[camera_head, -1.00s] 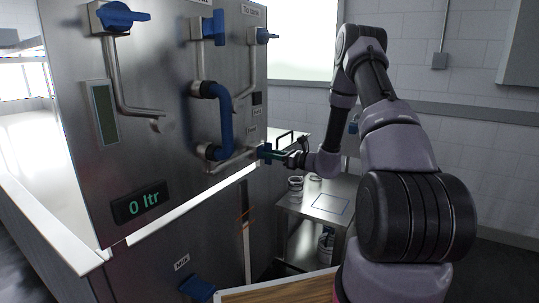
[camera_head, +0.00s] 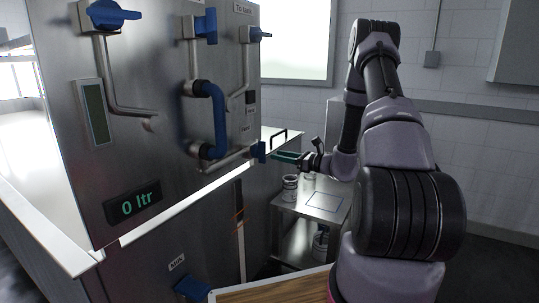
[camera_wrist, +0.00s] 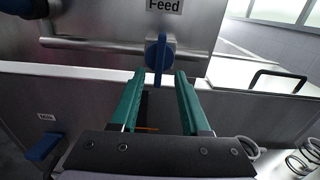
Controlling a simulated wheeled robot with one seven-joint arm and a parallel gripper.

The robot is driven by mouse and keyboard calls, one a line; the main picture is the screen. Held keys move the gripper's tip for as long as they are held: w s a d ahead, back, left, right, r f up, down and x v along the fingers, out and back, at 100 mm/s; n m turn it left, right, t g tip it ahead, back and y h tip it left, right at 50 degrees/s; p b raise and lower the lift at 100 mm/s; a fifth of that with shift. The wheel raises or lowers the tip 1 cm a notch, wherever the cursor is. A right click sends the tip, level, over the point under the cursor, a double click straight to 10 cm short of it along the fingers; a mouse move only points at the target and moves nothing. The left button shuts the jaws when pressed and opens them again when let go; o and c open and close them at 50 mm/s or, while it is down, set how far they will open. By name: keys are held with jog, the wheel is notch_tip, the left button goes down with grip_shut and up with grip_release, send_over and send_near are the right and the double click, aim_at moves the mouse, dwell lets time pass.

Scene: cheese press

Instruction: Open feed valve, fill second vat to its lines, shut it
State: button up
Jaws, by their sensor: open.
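The blue feed valve handle (camera_wrist: 158,58) hangs upright across a horizontal steel pipe, under the "Feed" label (camera_wrist: 163,5). In the head view the handle (camera_head: 259,152) is at the right end of the lower pipe. My gripper (camera_wrist: 159,76) is open, with green fingers and nothing held. In the wrist view the handle's lower end appears between the fingertips. In the head view my gripper (camera_head: 275,157) is right of the handle, with a small gap. The display (camera_head: 134,205) reads 0 ltr. I cannot make out a second vat or its lines.
A blue "Milk" valve (camera_head: 193,289) is low on the steel panel. Other blue valves (camera_head: 112,13) are higher up. A metal side table (camera_head: 330,203) holds small containers (camera_head: 290,185). A dark bar handle (camera_wrist: 277,76) stands on the white ledge to the right.

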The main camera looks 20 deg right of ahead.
jog(key=shift+v, duration=1.65)
jog(key=s+a+r+n+g+h, duration=0.1)
jog(key=s+a+r+n+g, duration=1)
jog(key=s+a+r+n, duration=0.35)
jog(key=s+d+r+n+t+h, duration=0.2)
jog(key=s+d+r+n+h, duration=0.1)
jog(key=s, duration=0.5)
jog(key=s+d+r+n+t+h, duration=0.3)
jog(key=s+d+r+n+h, duration=0.1)
jog(key=r, duration=0.5)
jog(key=s+n+h, duration=0.1)
jog(key=s+h, duration=0.1)
jog(key=s, duration=0.1)
jog(key=shift+s+d+h, duration=0.35)
jog(key=shift+s+h, duration=0.05)
